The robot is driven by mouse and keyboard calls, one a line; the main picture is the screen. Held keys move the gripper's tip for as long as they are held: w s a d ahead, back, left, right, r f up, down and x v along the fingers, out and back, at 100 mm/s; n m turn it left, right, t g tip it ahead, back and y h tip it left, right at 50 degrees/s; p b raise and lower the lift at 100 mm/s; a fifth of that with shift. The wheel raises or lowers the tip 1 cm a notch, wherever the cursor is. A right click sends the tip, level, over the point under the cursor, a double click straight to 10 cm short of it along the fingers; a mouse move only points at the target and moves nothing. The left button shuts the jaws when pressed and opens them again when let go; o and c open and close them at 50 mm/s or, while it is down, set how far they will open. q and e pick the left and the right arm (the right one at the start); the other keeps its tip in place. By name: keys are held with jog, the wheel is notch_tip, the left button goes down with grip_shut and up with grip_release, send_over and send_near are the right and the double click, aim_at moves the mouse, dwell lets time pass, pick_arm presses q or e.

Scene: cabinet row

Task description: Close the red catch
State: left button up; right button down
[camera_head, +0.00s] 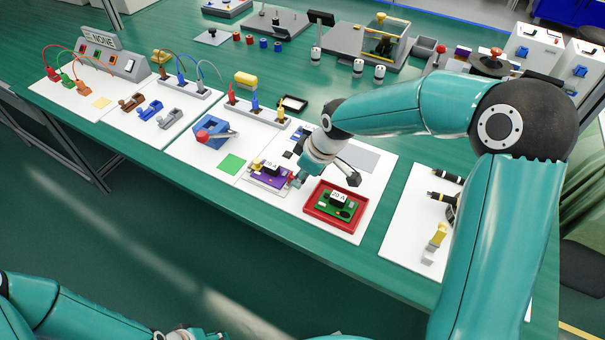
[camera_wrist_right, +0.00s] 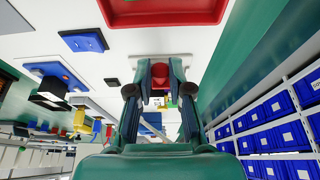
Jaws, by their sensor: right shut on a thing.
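The red catch (camera_head: 291,181) is a small red part at the right end of a purple board (camera_head: 268,179) with a black block labelled 20 A. My right gripper (camera_head: 299,178) reaches down to it from the upper right and hides part of it. In the right wrist view, the red catch (camera_wrist_right: 160,74) sits between my two fingertips (camera_wrist_right: 159,88), which are shut on it. Whether the catch is open or closed cannot be told. Of my left arm, only links show at the lower left of the head view; its gripper is not visible.
A red tray (camera_head: 320,222) with a green board stands close to the right of my gripper. A blue device (camera_head: 209,132) and a green square (camera_head: 232,164) lie to the left. A small yellow fixture (camera_head: 436,240) stands on the far right panel.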

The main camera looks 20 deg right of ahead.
aim_at(293, 176)
jog(key=g+h+p, duration=0.1)
jog(key=p, duration=0.1)
jog(key=w+r+g+h+p, duration=0.1)
jog(key=p, duration=0.1)
jog(key=a+g+p, duration=0.1)
jog(key=p, duration=0.1)
jog(key=shift+w+a+r+g+h+p, duration=0.1)
jog(key=shift+w+r+g+h+p, duration=0.2)
jog(key=shift+h+p, duration=0.1)
jog(key=shift+w+a+f+g+h+p, duration=0.1)
jog(key=shift+w+a+g+h+p, duration=0.1)
jog(key=shift+g+h+p, duration=0.3)
jog(key=shift+w+a+f+g+h+p, duration=0.1)
jog(key=shift+w+g+h+p, duration=0.1)
jog(key=shift+g+p, duration=0.35)
jog(key=c, duration=1.1)
grip_release()
jog(key=shift+o, duration=0.2)
jog(key=v, duration=1.2)
